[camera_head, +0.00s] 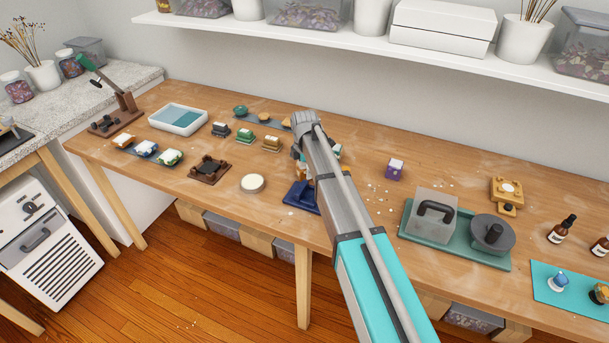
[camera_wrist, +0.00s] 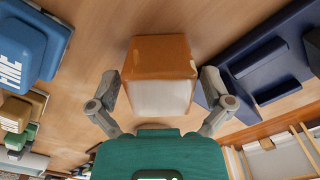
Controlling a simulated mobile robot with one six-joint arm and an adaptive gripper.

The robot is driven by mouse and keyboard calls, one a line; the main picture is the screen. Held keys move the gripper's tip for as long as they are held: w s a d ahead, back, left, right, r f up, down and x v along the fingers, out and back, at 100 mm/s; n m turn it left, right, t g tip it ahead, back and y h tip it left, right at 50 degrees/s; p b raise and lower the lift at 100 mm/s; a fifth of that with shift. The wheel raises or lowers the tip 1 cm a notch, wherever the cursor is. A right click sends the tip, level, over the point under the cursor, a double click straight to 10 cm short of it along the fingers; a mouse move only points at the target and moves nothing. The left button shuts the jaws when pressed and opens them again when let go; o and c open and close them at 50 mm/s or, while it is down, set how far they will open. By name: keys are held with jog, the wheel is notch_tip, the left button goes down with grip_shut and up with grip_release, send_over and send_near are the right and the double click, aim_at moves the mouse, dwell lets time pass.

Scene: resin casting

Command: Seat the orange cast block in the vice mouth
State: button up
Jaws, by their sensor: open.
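The orange cast block (camera_wrist: 160,55) is in the middle of the wrist view, with an orange top and a pale face towards me. My gripper (camera_wrist: 160,88) is open, one finger on each side of the block, with small gaps showing. Dark blue parts, which look like the vice (camera_wrist: 268,70), are to the right of the block in the wrist view. In the head view the blue vice (camera_head: 300,196) stands near the table's front edge, partly behind my arm. My arm hides the gripper and most of the block there. I cannot tell whether the block touches the vice.
A blue piece marked FINE (camera_wrist: 30,45) is left of the block in the wrist view. In the head view, a round pale disc (camera_head: 252,184) lies left of the vice and a purple block (camera_head: 395,169) right. A green tray (camera_head: 455,257) holds grey weights. Bare wood lies between.

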jog(key=shift+f, duration=0.1)
dwell(0.5)
jog(key=c, duration=1.2)
notch_tip(320, 180, up, 3)
jog(key=p, duration=0.3)
jog(key=s+d+r+p, duration=0.1)
jog(key=s+r+p, duration=0.2)
jog(key=s, duration=0.1)
jog(key=s+d+r+p, duration=0.2)
jog(key=s+r+p, duration=0.1)
jog(key=s, duration=0.2)
jog(key=s+d+r+p, duration=0.1)
jog(key=s+r+p, duration=0.3)
jog(key=shift+s+d, duration=0.15)
jog(key=shift+d, duration=0.1)
